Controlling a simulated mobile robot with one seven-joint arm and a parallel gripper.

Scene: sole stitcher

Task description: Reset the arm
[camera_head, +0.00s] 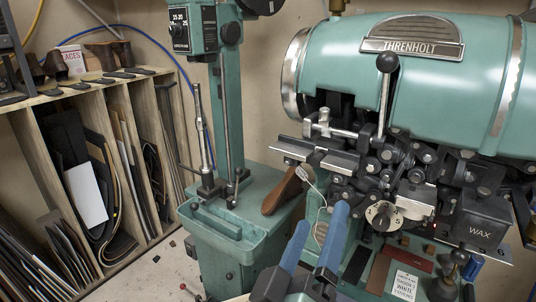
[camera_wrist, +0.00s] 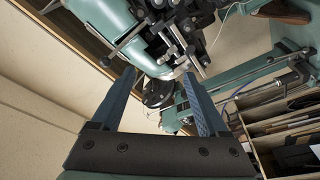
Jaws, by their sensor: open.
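My gripper (camera_head: 321,216) is open, with its two blue fingers apart and nothing between them. It is low in the head view, in front of the teal stitcher (camera_head: 440,90) marked THRENHOLT. A lever with a black ball knob (camera_head: 387,62) stands upright on the stitcher's front, above and to the right of my fingers. In the wrist view my gripper (camera_wrist: 158,74) spreads around the view of the stitching head (camera_wrist: 172,35), which shows tilted beyond the fingertips. I cannot tell whether the fingers touch the machine. My forearm is mostly out of the head view.
A numbered dial (camera_head: 382,215) and a black WAX box (camera_head: 482,222) sit on the stitcher's front. A teal column (camera_head: 230,110) with a tray (camera_head: 220,225) stands left. A wooden rack (camera_head: 125,110) holds sheets at far left.

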